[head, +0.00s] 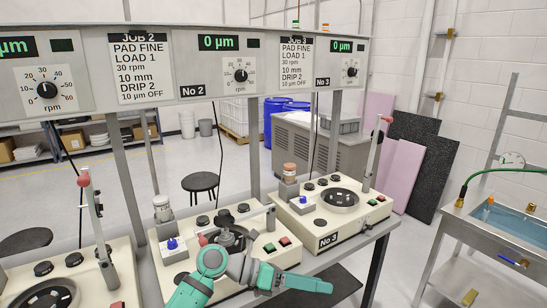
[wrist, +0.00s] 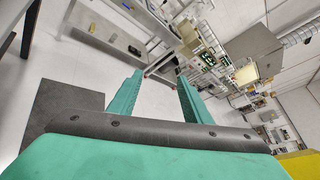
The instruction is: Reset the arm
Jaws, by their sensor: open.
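My gripper (head: 308,282) is at the bottom middle of the head view, at the end of my teal arm, and points to the right. It is in front of the middle polishing machine (head: 168,258), near its front edge. In the wrist view my gripper (wrist: 160,76) shows two teal fingers spread apart with nothing between them. The wrist camera looks across the room at a tilt. My arm covers part of the middle machine, so whether it touches the machine cannot be told.
The machine marked No 3 (head: 322,238) stands to the right on the same bench, with a tall lever (head: 376,150). Another machine (head: 75,280) is at the left. A sink (head: 500,225) stands far right. Open floor (head: 400,250) lies between bench and sink.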

